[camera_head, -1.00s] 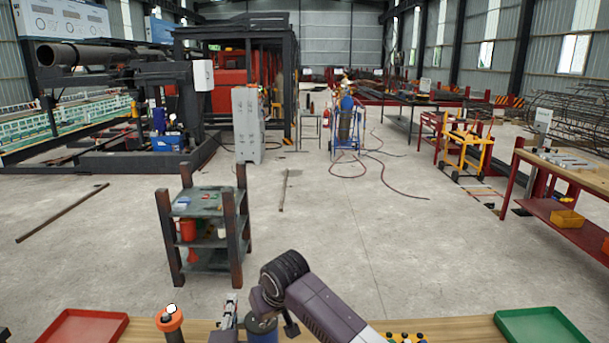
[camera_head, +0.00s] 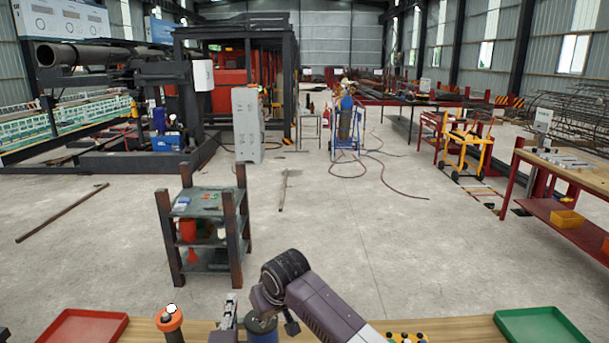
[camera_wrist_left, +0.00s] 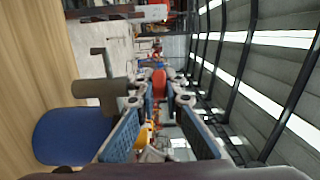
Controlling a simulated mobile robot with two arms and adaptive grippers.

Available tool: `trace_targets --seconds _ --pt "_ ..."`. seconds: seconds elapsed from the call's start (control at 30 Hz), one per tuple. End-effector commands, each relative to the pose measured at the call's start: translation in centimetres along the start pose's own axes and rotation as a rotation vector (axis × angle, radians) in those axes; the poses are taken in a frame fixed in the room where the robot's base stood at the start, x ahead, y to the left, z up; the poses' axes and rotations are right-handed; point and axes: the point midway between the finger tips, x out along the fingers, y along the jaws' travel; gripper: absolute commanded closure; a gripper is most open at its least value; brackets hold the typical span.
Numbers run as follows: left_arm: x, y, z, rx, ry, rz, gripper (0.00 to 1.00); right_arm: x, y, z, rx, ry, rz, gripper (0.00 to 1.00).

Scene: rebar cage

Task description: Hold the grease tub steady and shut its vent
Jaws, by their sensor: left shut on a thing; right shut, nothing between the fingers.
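The grease tub appears to be the blue cylinder with a dark top (camera_head: 263,336) at the bench's near edge, partly cut off. It shows as a blue round body in the left wrist view (camera_wrist_left: 75,137).
On the wooden bench (camera_head: 475,328) stand a red tray (camera_head: 83,328), an orange container with a white knob (camera_head: 170,321), a green tray (camera_head: 543,326) and several small bottles (camera_head: 406,338). A dark shelf cart (camera_head: 208,225) stands beyond. The floor ahead is mostly clear.

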Motion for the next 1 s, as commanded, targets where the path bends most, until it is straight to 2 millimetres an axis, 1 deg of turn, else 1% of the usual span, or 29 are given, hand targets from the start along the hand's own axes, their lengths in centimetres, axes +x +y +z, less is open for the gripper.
trace_targets --seconds 0.2,0.6,1.0 --pt "0.0 0.1 0.0 0.0 0.0 0.001 1.0 -0.1 0.8 0.1 0.002 0.003 0.004 1.0" --pt "0.0 0.1 0.0 0.0 0.0 0.001 1.0 0.0 1.9 0.0 0.002 0.001 0.003 1.0" --pt "0.0 0.1 0.0 0.0 0.001 0.001 1.0 0.0 2.0 -0.1 0.0 0.003 0.002 1.0"
